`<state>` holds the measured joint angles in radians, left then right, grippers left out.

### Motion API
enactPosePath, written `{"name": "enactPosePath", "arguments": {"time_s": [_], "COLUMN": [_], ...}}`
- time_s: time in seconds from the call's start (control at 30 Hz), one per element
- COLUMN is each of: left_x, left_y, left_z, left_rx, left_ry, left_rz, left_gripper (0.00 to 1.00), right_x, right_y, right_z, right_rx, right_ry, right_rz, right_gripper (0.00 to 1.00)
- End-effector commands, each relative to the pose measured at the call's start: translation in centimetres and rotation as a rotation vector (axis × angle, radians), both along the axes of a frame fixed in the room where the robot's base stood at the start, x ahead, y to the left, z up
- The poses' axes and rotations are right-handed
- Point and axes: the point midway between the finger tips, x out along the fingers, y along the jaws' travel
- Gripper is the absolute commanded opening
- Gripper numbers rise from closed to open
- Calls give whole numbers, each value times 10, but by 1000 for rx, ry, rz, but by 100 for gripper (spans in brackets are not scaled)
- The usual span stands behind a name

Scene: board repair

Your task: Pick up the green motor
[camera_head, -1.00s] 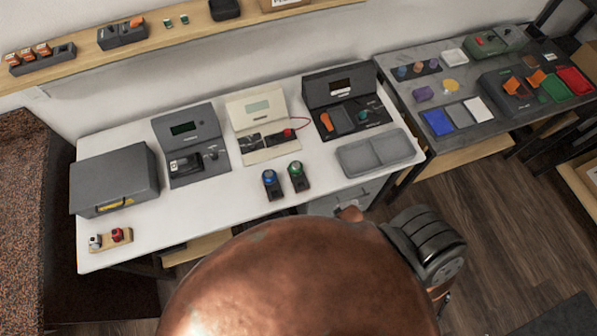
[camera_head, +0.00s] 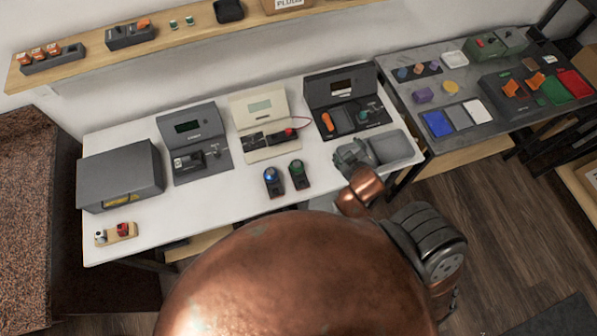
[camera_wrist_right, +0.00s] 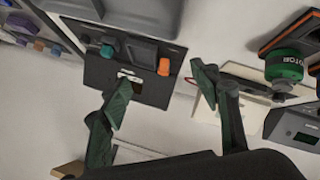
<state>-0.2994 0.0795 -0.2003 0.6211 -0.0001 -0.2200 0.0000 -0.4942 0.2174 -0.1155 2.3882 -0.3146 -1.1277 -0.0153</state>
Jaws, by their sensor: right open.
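The green motor (camera_head: 297,168) stands in a dark holder at the front of the white table, right of a blue motor (camera_head: 269,175). In the right wrist view the green motor (camera_wrist_right: 285,66) shows at the right edge, with a dark band lettered "MOTOR". My right gripper (camera_head: 352,155) is right of the motor, over the left part of the grey tray. In the wrist view my right gripper (camera_wrist_right: 160,95) has its two green fingers spread with nothing between them, and the motor lies outside them. My left gripper is not in view.
Several bench devices stand along the back of the white table (camera_head: 235,205). The grey two-part tray (camera_head: 395,147) lies at its right end. A red and white pair (camera_head: 117,232) sits front left. A second grey table (camera_head: 480,85) with coloured pads stands at the right.

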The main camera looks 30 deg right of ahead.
Motion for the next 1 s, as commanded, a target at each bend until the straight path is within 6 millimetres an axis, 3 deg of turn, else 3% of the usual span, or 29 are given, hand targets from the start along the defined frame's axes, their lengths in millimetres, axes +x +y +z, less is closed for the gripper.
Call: {"name": "enactPosePath", "arguments": {"time_s": [0.13, 0.27, 0.3, 0.37, 0.4, 0.47, 0.53, 0.6, 0.67, 0.7, 0.77, 0.87, 0.9, 1.0], "left_x": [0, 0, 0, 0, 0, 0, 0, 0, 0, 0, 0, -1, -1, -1], "left_y": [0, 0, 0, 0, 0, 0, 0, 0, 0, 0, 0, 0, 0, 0], "left_z": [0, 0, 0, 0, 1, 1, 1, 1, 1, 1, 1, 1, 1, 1], "left_rx": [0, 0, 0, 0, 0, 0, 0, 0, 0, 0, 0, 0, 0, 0], "left_ry": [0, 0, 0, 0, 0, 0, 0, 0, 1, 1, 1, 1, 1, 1], "left_rz": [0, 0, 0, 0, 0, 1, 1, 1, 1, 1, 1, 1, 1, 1], "left_gripper": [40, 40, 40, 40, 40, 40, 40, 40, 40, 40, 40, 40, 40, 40], "right_x": [50, 94, 105, 116, 120, 122, 118, 110, 101, 95, 86, 74, 71, 64], "right_y": [-11, 7, 23, 55, 80, 122, 172, 219, 253, 270, 286, 286, 276, 236], "right_z": [71, 162, 192, 232, 253, 276, 286, 278, 257, 238, 203, 134, 108, 53], "right_rx": [-213, -485, -585, -740, -842, -993, -1167, -1337, -1474, -1561, -1680, -1839, -1883, -1942], "right_ry": [-206, -437, -514, -623, -686, -770, -841, -885, -892, -883, -840, -694, -611, -369], "right_rz": [103, 273, 346, 470, 559, 706, 890, 1094, 1280, 1409, 1609, 1951, 2081, 2366], "right_gripper": [57, 57, 57, 57, 57, 57, 57, 57, 57, 57, 57, 57, 57, 57]}}
